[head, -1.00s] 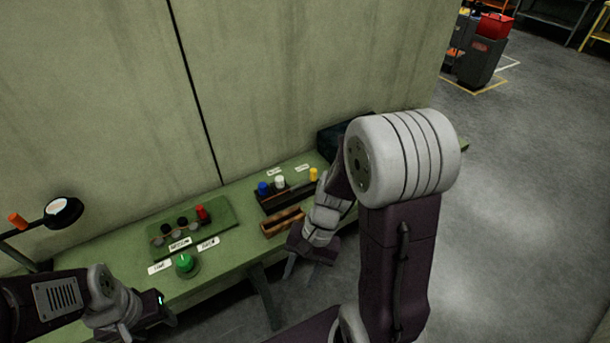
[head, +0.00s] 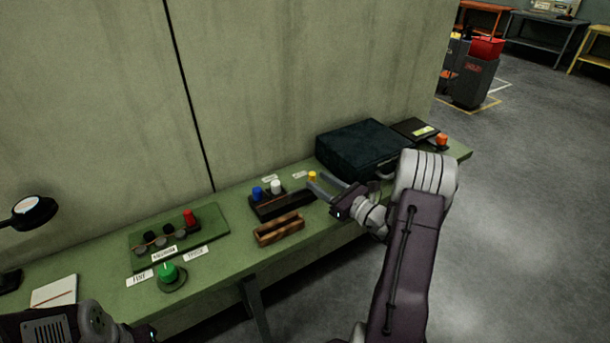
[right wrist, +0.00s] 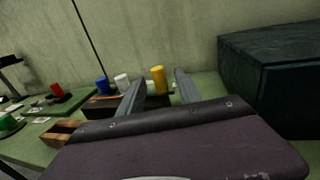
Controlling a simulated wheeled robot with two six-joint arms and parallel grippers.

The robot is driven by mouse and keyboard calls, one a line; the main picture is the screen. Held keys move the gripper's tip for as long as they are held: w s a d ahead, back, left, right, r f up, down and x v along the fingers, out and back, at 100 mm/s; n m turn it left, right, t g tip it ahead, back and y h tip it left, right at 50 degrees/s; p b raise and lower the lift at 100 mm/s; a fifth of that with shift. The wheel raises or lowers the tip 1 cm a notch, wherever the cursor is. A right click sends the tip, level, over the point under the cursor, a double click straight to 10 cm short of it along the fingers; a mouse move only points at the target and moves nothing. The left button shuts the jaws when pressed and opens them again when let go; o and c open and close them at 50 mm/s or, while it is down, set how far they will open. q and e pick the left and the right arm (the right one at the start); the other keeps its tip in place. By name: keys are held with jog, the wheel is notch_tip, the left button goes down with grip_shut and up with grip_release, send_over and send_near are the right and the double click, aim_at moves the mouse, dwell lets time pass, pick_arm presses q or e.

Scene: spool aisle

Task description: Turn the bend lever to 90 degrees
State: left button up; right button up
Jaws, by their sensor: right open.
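A dark bending block (head: 290,204) lies on the green bench, with a blue peg (head: 257,193), a white peg (head: 276,187) and a yellow knob (head: 312,176), which looks like the grip of the bend lever. The lever's arm and angle are hard to make out. My right gripper (head: 316,181) is open at the yellow knob. In the right wrist view the knob (right wrist: 158,80) stands upright between the fingertips or just beyond them, with a gap on either side. My left gripper (head: 150,333) is at the bottom left edge, its fingers cut off.
A dark case (head: 362,148) stands right of the block. A wooden tray (head: 279,230) lies in front of it. A wall (head: 280,80) rises behind the bench.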

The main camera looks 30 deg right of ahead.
jog(key=x, duration=0.6)
jog(key=shift+w+a, duration=0.2)
jog(key=shift+w, duration=0.1)
grip_shut()
dwell(0.9)
